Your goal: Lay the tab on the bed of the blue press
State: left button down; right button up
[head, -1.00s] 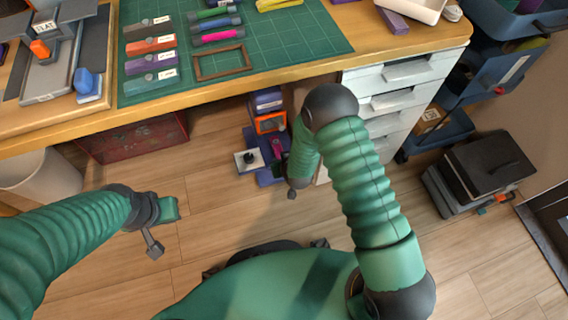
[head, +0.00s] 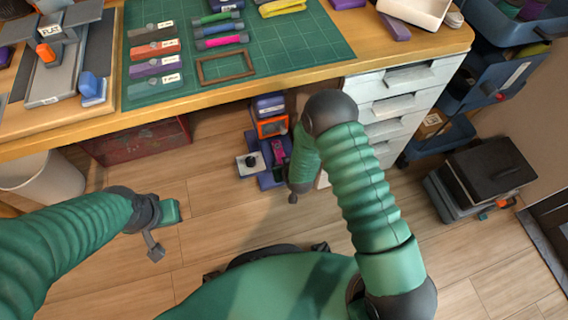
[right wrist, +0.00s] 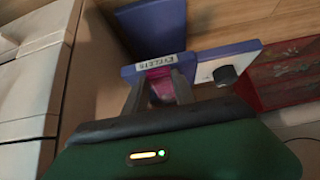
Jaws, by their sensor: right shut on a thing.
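The blue press (head: 268,181) stands low under the desk in the head view, with an orange part on its upright and a white plate with a black knob. My right gripper (right wrist: 160,79) is shut on a magenta piece, which I take for the tab (right wrist: 161,90), in front of the press. Whether the tab touches the bed cannot be told.
The desk edge (head: 230,91) overhangs the press. White drawers (head: 392,105) stand to its right and a red box (head: 135,140) to its left. A grey press (head: 62,75) is on the desk. The wooden floor (head: 215,220) between my arms is clear.

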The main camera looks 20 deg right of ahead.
jog(key=o, duration=1.1)
